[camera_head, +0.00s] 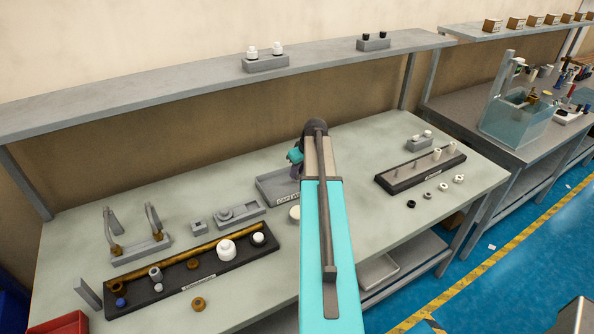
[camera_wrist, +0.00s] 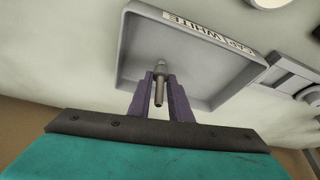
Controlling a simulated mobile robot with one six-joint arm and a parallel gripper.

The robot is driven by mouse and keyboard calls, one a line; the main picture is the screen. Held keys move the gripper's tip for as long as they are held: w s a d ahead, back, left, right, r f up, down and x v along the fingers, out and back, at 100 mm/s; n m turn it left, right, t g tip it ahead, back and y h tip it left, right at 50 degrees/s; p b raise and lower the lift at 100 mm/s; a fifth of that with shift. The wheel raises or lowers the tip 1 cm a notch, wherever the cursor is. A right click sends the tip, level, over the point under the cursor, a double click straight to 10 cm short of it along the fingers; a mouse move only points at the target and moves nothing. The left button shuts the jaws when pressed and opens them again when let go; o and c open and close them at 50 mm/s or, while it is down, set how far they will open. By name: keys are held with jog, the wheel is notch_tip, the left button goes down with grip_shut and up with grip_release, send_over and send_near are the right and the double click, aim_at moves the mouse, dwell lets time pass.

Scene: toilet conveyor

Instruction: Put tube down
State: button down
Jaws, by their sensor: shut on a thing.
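My gripper (camera_wrist: 160,85) shows in the wrist view with its two purple fingers shut on a small grey tube (camera_wrist: 159,92). The fingers and the tube are over the shallow grey tray (camera_wrist: 128,50), which bears a white label ending in "WHITE". I cannot tell whether the tube touches the tray floor. In the head view the tray (camera_head: 268,190) lies near the middle of the bench, partly behind my arm. There my gripper is mostly hidden by my arm, and the tube cannot be seen.
A black rack (camera_head: 190,275) with a brass rod and several fittings lies front left. Grey fixtures (camera_head: 240,213) stand between it and the tray. A second black rack (camera_head: 420,170) with white pegs and loose rings lie right. A shelf (camera_head: 180,78) runs above the bench.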

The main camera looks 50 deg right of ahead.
jog(key=shift+f, duration=0.1)
jog(key=c, duration=1.6)
grip_release()
jog(key=shift+b+v, duration=1.55)
jog(key=shift+v, duration=4.6)
jog(key=shift+w, duration=0.1)
